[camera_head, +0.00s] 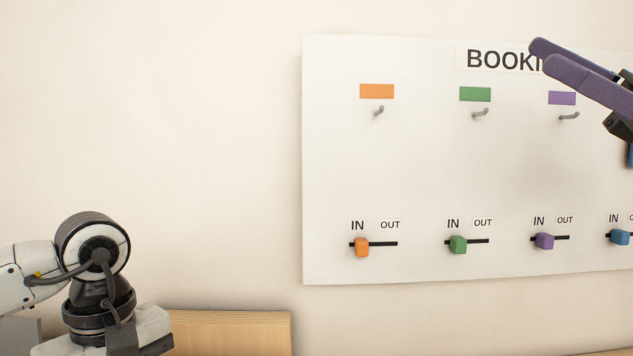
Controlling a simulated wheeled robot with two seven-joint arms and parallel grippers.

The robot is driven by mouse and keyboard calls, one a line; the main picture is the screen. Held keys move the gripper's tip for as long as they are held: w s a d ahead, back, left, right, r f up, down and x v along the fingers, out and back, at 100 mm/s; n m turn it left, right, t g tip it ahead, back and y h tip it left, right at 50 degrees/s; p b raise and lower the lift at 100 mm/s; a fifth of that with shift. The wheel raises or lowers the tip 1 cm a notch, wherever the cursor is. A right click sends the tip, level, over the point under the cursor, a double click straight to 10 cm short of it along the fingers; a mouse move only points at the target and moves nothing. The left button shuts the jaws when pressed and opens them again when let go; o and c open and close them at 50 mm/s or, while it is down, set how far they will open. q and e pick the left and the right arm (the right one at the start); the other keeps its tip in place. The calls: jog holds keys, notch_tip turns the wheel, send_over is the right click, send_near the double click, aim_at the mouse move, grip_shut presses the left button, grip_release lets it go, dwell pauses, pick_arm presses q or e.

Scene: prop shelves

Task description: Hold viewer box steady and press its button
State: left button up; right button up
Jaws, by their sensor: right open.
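No viewer box and no button show in this view. My right gripper (543,53) reaches in from the upper right, in front of the board's title. Its two long purple fingers point left, are apart and hold nothing. It covers part of the word that begins "BOOKI". My left arm comes in at the lower left, with its wrist near the bottom edge. The left gripper's fingers are out of the frame.
A white board (420,175) hangs on a cream wall. It has coloured labels, grey hooks and a row of IN/OUT sliders, including an orange slider (362,247) and a green slider (458,245). A wooden surface (235,333) shows at the bottom, beside my left wrist.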

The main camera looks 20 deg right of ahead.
jog(key=s+a+f+n+g+y, duration=0.25)
jog(key=a+f+n+g, duration=0.35)
jog(key=a+f+g, duration=0.3)
jog(key=w+a+f+m+g+h, duration=0.1)
jog(key=w+a+f+m+h, duration=0.2)
jog(key=a+f+h, duration=0.4)
jog(key=w+a+f+m+g+h, duration=0.1)
jog(key=w+a+f+m+h, duration=0.2)
jog(key=a+f+h, duration=0.4)
jog(key=w+a+f+m+g+h, duration=0.1)
jog(key=w+a+f+m+h, duration=0.2)
jog(key=a+f, duration=1)
jog(key=shift+w+a+f+h, duration=0.1)
jog(key=shift+w+f+h, duration=0.55)
jog(key=shift+f, duration=1.05)
jog(key=shift+w+f+h, duration=0.2)
jog(key=shift+f+h, duration=0.85)
jog(key=shift+f, duration=0.65)
jog(key=shift+w+a+f+h, duration=0.1)
jog(key=shift+w+f+h, duration=0.55)
jog(key=shift+f, duration=1.05)
jog(key=shift+s+d+f+h, duration=0.1)
jog(key=shift+s+f+h, duration=0.1)
jog(key=shift+h, duration=0.1)
notch_tip(320, 180, down, 10)
jog(key=shift+w+r, duration=0.1)
